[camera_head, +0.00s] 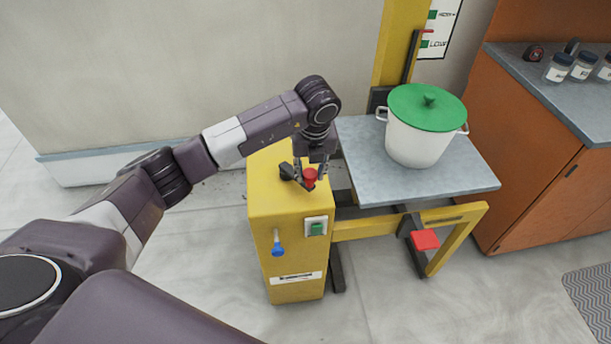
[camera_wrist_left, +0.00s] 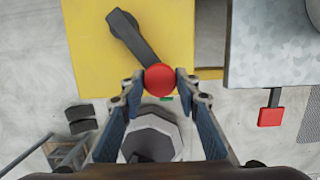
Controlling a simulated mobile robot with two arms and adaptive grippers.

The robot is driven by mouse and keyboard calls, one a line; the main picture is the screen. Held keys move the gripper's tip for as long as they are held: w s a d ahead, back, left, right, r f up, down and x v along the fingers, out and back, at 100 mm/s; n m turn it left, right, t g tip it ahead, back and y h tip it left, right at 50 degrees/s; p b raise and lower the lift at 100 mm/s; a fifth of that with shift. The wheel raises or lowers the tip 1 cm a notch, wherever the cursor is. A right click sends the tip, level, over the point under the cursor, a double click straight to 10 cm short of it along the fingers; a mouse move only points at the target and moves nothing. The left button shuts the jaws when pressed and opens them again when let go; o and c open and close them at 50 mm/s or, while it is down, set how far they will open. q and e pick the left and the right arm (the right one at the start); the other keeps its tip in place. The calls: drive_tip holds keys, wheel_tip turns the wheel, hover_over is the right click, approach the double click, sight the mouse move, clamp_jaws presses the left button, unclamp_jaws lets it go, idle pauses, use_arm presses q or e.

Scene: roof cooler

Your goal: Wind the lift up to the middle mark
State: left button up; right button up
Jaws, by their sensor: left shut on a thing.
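The lift has a yellow housing (camera_head: 266,207) with a dark crank arm (camera_wrist_left: 130,35) on its top. The crank ends in a red knob (camera_wrist_left: 159,79). My left gripper (camera_head: 309,174) is shut on the red knob, one finger on each side of it in the left wrist view (camera_wrist_left: 159,82). The lift's grey platform (camera_head: 446,183) stands to the right of the housing. A scale sign (camera_head: 437,30) behind it has a LOW mark with a red pointer (camera_head: 427,31) just above that mark. A higher mark is partly legible, seemingly MIDDLE. My right gripper does not show.
A white pot (camera_head: 411,143) with a green lid stands on the platform. The housing front has a green switch (camera_head: 317,229) and a blue-tipped lever (camera_head: 278,250). A red pedal (camera_head: 425,240) is below the platform. An orange cabinet (camera_head: 545,190) with jars stands at right.

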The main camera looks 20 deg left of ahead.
use_arm(q)
drive_tip(key=shift+w+d+r, duration=0.1)
drive_tip(key=shift+w+d, duration=0.15)
drive_tip(key=shift+d, duration=0.1)
drive_tip(key=shift+w, duration=0.1)
drive_tip(key=shift+w+d+b, duration=0.25)
drive_tip(key=shift+w+b, duration=0.35)
drive_tip(key=shift+w, duration=0.45)
drive_tip(key=shift+w+r+b, duration=0.1)
drive_tip(key=shift+w+b, duration=0.5)
drive_tip(key=shift+w, duration=0.25)
drive_tip(key=shift+w, duration=0.1)
